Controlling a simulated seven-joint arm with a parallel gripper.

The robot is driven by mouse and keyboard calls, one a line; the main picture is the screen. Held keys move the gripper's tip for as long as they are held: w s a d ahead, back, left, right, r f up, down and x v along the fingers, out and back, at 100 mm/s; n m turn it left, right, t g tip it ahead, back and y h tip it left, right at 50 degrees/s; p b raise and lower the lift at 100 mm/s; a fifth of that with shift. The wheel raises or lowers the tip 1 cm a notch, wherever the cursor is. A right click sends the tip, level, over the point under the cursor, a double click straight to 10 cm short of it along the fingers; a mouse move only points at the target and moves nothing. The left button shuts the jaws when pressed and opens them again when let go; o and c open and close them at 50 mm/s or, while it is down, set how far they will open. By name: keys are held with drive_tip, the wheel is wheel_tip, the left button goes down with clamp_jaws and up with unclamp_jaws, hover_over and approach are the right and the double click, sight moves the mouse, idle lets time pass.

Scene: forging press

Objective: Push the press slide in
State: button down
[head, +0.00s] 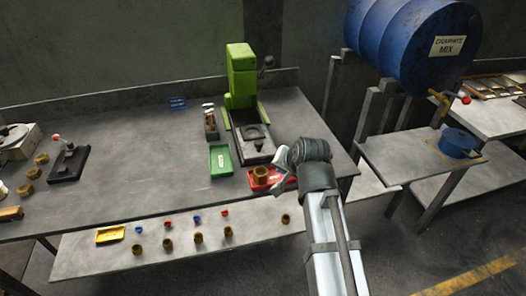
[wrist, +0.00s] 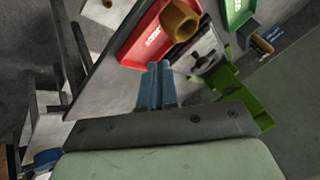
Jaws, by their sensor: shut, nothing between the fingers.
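The green press (head: 241,75) stands at the back of the workbench. Its grey slide (head: 256,148), with a round recess, sticks out from the press toward the front of the bench. In the wrist view the slide (wrist: 207,48) shows beyond my fingertips, partly covered by a brass ring, and the green press (wrist: 232,85) is to its right. My gripper (head: 281,183) is in front of the slide, by the red tray. Its blue fingers (wrist: 157,72) are together and empty in the wrist view. I cannot tell whether they touch anything.
A red tray (head: 256,185) with a brass ring (head: 261,173) is just left of my gripper. A green tray (head: 221,160) and a small tool rack (head: 211,124) stand left of the slide. Blue drum (head: 408,40) is at right. The bench's middle is clear.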

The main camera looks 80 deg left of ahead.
drive_tip(key=a+m, duration=0.2)
drive_tip(key=m, duration=0.1)
drive_tip(key=m+y, duration=0.1)
drive_tip(key=m, duration=0.5)
approach(260, 152)
drive_tip(key=shift+g, duration=0.3)
wheel_tip(260, 152, down, 4)
drive_tip(key=shift+w+a+f, duration=0.15)
drive_tip(key=shift+f, duration=0.05)
drive_tip(key=shift+a, duration=1.15)
drive_tip(key=shift+s+a, duration=0.3)
drive_tip(key=shift+a, duration=0.3)
drive_tip(key=shift+a, duration=0.1)
